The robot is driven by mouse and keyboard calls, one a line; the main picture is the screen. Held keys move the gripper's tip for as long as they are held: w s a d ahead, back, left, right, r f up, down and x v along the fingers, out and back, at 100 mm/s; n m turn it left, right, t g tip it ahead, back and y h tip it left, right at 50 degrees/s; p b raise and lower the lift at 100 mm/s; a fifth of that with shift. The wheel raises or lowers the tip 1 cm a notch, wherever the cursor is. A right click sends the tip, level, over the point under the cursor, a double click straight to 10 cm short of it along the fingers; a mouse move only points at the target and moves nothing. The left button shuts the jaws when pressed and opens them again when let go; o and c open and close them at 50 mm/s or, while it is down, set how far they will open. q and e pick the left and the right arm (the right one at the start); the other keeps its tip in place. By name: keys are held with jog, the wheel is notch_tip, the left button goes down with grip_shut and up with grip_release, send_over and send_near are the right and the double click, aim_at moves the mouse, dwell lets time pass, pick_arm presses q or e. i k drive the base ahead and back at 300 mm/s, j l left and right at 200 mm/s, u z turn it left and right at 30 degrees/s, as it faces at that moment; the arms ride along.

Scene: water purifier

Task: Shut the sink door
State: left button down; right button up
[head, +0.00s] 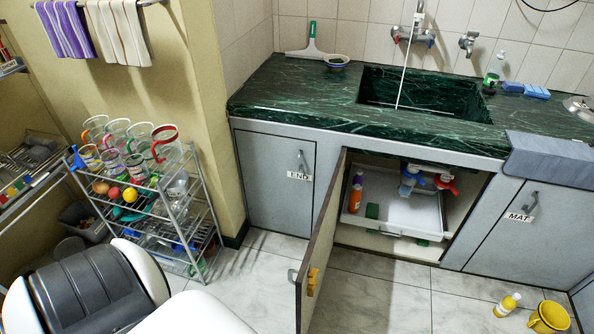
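The sink door (322,245) stands wide open below the green marble counter. It is hinged at the left side of the cabinet opening and swings out toward me over the floor. A metal handle (293,276) shows at its outer edge, and an orange-yellow item (312,280) is on its inner face. The open sink cabinet (465,200) shows a white tray (405,222) inside, with bottles and blue and red fittings above it. Neither of my grippers is in view; only a white and dark part of me shows at the lower left.
A wire rack (205,215) with jugs and balls stands left of the cabinets. A yellow mug (548,318) and small bottle (508,304) are on the floor at right. Tiled floor before the opening is clear.

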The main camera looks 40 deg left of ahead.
aim_at(316, 255)
jog(key=j+z, duration=0.15)
jog(key=j, duration=2.1)
